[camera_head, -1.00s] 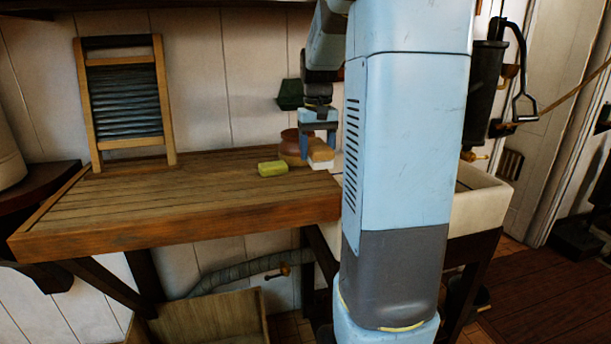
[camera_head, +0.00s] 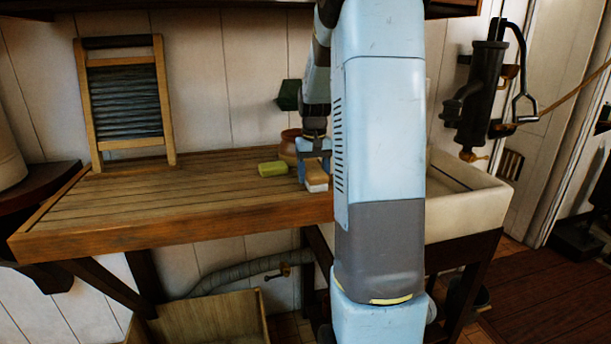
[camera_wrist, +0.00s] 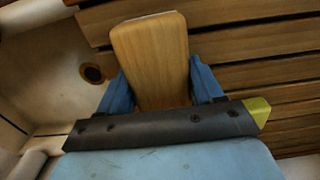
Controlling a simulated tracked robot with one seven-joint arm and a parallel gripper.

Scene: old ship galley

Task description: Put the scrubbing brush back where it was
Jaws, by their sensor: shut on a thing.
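The scrubbing brush (camera_head: 316,179) has a wooden back and pale bristles underneath. My gripper (camera_head: 313,160) is shut on it, over the right end of the wooden draining board (camera_head: 190,200). In the wrist view the brush's wooden back (camera_wrist: 150,55) sits between the two blue fingers of my gripper (camera_wrist: 160,85). The brush is at or just above the board's right end, near the sink; I cannot tell whether it touches. My arm hides part of the area to its right.
A yellow-green soap bar (camera_head: 272,169) lies left of the brush, with a brown pot (camera_head: 290,146) behind it. A washboard (camera_head: 125,103) leans on the wall. The pale sink (camera_head: 465,212) is at right; its drain (camera_wrist: 92,73) shows in the wrist view. The board's left is clear.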

